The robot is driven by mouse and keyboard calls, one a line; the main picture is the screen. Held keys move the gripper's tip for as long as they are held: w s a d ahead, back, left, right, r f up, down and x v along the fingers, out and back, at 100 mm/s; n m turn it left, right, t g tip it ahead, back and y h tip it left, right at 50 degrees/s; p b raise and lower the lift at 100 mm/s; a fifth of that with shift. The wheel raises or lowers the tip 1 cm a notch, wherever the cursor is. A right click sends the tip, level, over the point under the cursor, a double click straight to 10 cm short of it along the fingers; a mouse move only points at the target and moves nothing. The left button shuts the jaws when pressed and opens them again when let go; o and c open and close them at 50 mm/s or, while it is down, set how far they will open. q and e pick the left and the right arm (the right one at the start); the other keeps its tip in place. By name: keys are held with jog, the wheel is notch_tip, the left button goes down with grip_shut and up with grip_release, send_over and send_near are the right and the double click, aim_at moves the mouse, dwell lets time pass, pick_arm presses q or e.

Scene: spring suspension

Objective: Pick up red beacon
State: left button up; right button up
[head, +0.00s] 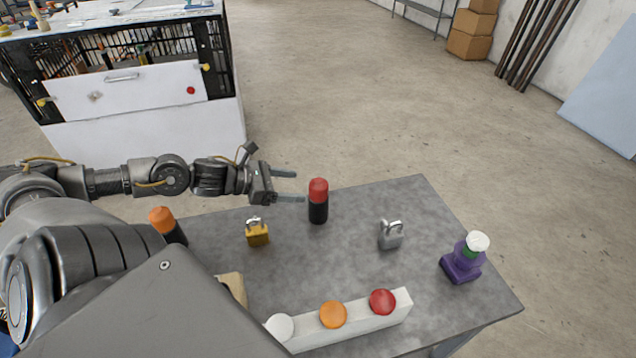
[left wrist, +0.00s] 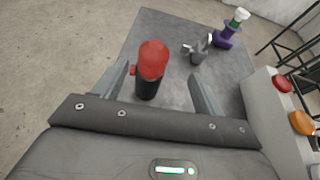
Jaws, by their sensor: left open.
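The red beacon (head: 318,201) stands upright on the grey table, with a red dome on a black cylindrical base. It also shows in the left wrist view (left wrist: 151,70), between the fingers' lines and nearer the left-hand finger. My left gripper (head: 291,187) is open and empty, just left of the beacon in the head view, with its fingers pointing towards it. In the left wrist view my left gripper (left wrist: 160,85) has its two fingers spread wide. Whether a finger touches the beacon I cannot tell. My right gripper is not in view.
On the table (head: 350,270) stand an orange beacon (head: 165,224), a yellow padlock (head: 257,232), a silver padlock (head: 391,235) and a purple object with a white top (head: 464,258). A white button box (head: 365,318) lies along the front. Table around the red beacon is clear.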

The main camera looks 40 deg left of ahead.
aim_at(310, 186)
pick_arm(q)
jog(key=b+x, duration=0.1)
jog(key=x, duration=0.2)
jog(key=shift+w, duration=0.2)
jog(key=shift+w+d+f, duration=0.2)
jog(key=shift+w+f, duration=0.1)
jog(key=shift+w, duration=0.2)
jog(key=shift+w+d+b, duration=0.2)
jog(key=shift+b, duration=0.1)
jog(key=shift+w+f, duration=0.1)
jog(key=shift+w, duration=0.05)
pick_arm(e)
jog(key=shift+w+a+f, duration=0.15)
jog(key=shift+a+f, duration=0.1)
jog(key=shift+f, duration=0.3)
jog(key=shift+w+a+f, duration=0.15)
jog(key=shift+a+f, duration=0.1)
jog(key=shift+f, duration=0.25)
